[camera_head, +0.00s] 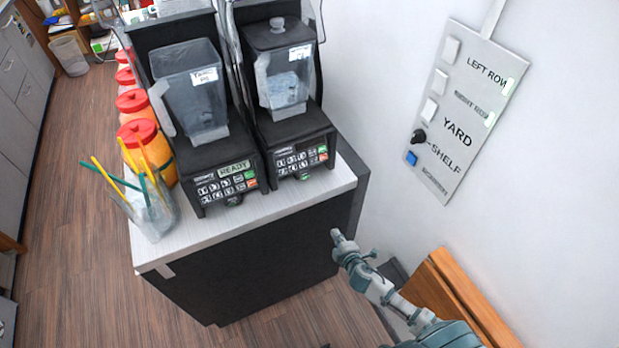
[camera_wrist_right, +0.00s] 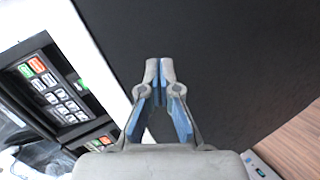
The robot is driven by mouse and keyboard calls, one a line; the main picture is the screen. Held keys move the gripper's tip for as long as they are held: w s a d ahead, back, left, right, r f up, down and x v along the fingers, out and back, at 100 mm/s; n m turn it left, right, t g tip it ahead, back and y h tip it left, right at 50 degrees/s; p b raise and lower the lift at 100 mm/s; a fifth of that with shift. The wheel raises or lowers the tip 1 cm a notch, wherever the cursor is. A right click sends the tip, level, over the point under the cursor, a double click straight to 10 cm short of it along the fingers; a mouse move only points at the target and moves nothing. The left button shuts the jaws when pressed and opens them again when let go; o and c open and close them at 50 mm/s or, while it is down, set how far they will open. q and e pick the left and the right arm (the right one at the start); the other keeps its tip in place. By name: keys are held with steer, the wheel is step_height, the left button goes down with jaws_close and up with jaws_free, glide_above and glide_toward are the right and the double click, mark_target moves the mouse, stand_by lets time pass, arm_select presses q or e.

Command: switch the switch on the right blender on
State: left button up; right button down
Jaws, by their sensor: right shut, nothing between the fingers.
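The right blender (camera_head: 318,146) stands on the counter, with a dark base, a keypad and a lidded clear jug. A small green-lit part, which looks like its switch (camera_head: 304,177), sits low on its front. In the right wrist view its keypad (camera_wrist_right: 50,90) is at the left, with a green spot (camera_wrist_right: 82,86) beside it. My right gripper (camera_head: 337,236) is shut and empty in front of the dark cabinet face, below the counter top and apart from the blender. Its fingertips (camera_wrist_right: 159,66) meet in the wrist view. My left gripper is out of view.
The left blender (camera_head: 185,165), showing READY, stands beside it. A cup of straws (camera_head: 155,215) and red-lidded bottles (camera_head: 137,132) are at the counter's left. A switch panel (camera_head: 465,110) hangs on the right wall. A wooden piece (camera_head: 440,290) is near my right arm.

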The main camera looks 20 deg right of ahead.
mark_target(305, 179)
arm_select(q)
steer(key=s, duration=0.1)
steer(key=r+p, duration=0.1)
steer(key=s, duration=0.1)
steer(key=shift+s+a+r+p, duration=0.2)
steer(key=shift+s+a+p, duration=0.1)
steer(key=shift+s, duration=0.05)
arm_select(e)
steer(key=w+a+r+n+t+y, duration=0.1)
steer(key=r+n, duration=0.1)
steer(key=r, duration=0.5)
steer(key=w+a+r+n+t, duration=0.1)
steer(key=a+r+n, duration=0.1)
steer(key=r, duration=0.5)
steer(key=shift+t+y, duration=0.4)
steer(key=shift+w+a, duration=0.1)
steer(key=shift+w, duration=0.05)
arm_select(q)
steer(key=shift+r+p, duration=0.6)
arm_select(e)
steer(key=w, duration=0.4)
steer(key=w+f, duration=0.1)
steer(key=w, duration=0.4)
steer(key=w+a+f, duration=0.1)
steer(key=w, duration=0.3)
steer(key=shift+w+a, duration=0.1)
steer(key=shift+w, duration=0.2)
